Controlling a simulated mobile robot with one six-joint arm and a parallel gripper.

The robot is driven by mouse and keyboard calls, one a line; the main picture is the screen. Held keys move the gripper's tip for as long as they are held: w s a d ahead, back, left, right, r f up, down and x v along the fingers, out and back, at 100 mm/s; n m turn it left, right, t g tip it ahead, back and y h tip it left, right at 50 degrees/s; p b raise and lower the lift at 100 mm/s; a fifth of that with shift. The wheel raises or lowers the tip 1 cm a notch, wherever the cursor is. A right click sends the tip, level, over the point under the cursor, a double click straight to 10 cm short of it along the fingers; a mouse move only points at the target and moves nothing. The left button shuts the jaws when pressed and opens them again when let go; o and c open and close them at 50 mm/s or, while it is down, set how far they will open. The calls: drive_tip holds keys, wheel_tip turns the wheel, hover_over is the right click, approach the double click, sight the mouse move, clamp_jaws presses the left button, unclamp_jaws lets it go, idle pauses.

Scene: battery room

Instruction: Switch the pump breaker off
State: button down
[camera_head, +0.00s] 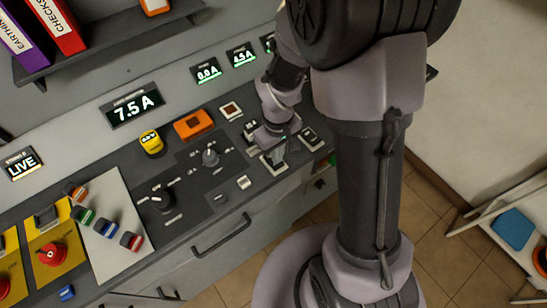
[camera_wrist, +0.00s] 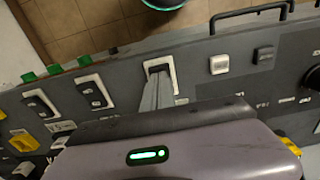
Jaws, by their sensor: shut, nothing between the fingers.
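Several white-framed rocker breakers sit in a row on the dark console. In the wrist view, one breaker (camera_wrist: 174,70) is right at the tips of my gripper (camera_wrist: 157,80), with its rocker partly hidden by the fingers. Two more breakers, a middle one (camera_wrist: 95,91) and an outer one (camera_wrist: 40,103), lie to its left. I cannot read which label names the pump. In the head view, my gripper (camera_head: 276,158) is shut and empty, pointing down over a breaker (camera_head: 266,166); I cannot tell whether it touches. Another breaker (camera_head: 311,138) is to its right.
A black rotary knob (camera_head: 210,157), a small white switch (camera_head: 243,182) and an orange square part (camera_head: 193,124) are left of my gripper. A drawer handle (camera_head: 222,233) juts from the console front. Displays (camera_head: 208,73) line the back panel. A folding stand (camera_head: 500,215) is at right.

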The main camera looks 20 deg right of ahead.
drive_tip(key=shift+f+b, duration=0.65)
drive_tip(key=shift+f, duration=0.2)
drive_tip(key=shift+r, duration=0.1)
wheel_tip(320, 180, up, 7)
drive_tip(key=p, duration=0.6)
idle(0.4)
